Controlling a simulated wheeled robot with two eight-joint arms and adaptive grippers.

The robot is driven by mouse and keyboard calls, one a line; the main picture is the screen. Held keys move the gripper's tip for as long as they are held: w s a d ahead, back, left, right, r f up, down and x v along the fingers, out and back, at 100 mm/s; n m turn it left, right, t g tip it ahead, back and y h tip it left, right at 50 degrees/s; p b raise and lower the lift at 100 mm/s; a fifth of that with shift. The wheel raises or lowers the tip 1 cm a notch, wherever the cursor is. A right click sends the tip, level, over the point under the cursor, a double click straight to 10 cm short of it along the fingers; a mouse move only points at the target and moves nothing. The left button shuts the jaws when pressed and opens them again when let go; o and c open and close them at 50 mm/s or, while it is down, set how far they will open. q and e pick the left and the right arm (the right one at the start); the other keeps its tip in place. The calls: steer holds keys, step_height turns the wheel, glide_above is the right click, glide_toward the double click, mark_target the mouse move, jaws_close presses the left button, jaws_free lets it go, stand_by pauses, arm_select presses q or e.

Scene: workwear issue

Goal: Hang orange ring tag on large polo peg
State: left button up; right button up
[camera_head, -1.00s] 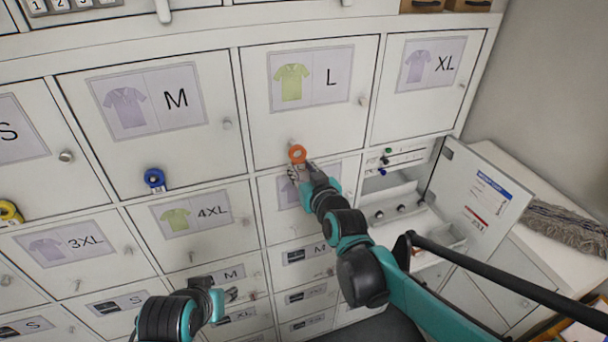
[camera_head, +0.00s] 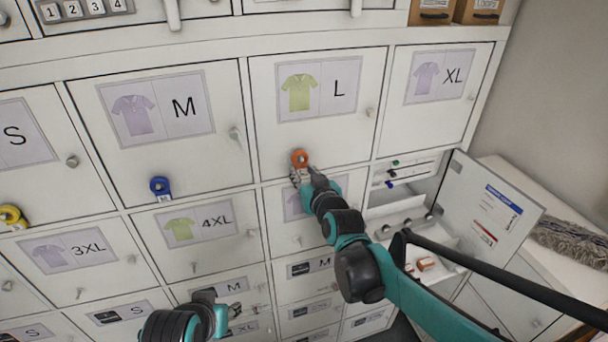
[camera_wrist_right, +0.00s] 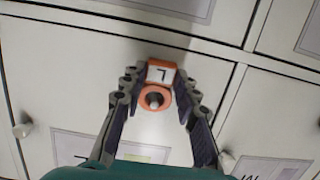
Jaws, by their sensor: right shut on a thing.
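The orange ring tag (camera_head: 299,158) is at the lower part of the large polo door (camera_head: 345,127), marked L with a green shirt. My right gripper (camera_head: 300,176) is shut on the tag from below. In the right wrist view the orange ring tag (camera_wrist_right: 166,99) sits between the fingertips of my right gripper (camera_wrist_right: 158,96), with its L label beyond the ring. The light tip of the large polo peg (camera_wrist_right: 153,99) shows inside the ring's hole. How deep the peg sits in it I cannot tell. My left gripper (camera_head: 232,312) is low in the picture, its fingers small and unclear.
A blue ring tag (camera_head: 160,187) hangs on the M polo door, and a yellow one (camera_head: 11,215) on the S door at the left. An open compartment door (camera_head: 486,207) stands right of my right arm. Small knobs stick out of the other doors.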

stand_by(0.3)
steer(key=o, duration=0.9)
steer(key=v, duration=1.2)
steer(key=s+d+f+m+g+h+b, duration=0.1)
steer(key=s+d+f+b, duration=0.4)
steer(key=f+b, duration=0.5)
steer(key=s+d+f+m+g+h+b, duration=0.1)
steer(key=s+d+f+g+b, duration=0.3)
steer(key=f, duration=1.7)
steer(key=s+d+f+m+g+h+b, duration=0.1)
steer(key=s+d+f+g+h+b, duration=0.1)
steer(key=s+d+f+b, duration=0.3)
steer(key=shift+s+d+f+m+g+h+b, duration=0.15)
steer(key=shift+s+f+b, duration=0.55)
steer(key=shift+f+b, duration=1.1)
steer(key=shift+s+d+f+m+g+h+b, duration=0.1)
steer(key=shift+s+f+b, duration=0.6)
steer(key=shift+f+b, duration=1.1)
steer(key=shift+s+d+f+m+g+h+b, duration=0.15)
steer(key=shift+s+f+b, duration=0.5)
steer(key=shift+f+b, duration=1.15)
steer(key=shift+a+r, duration=0.15)
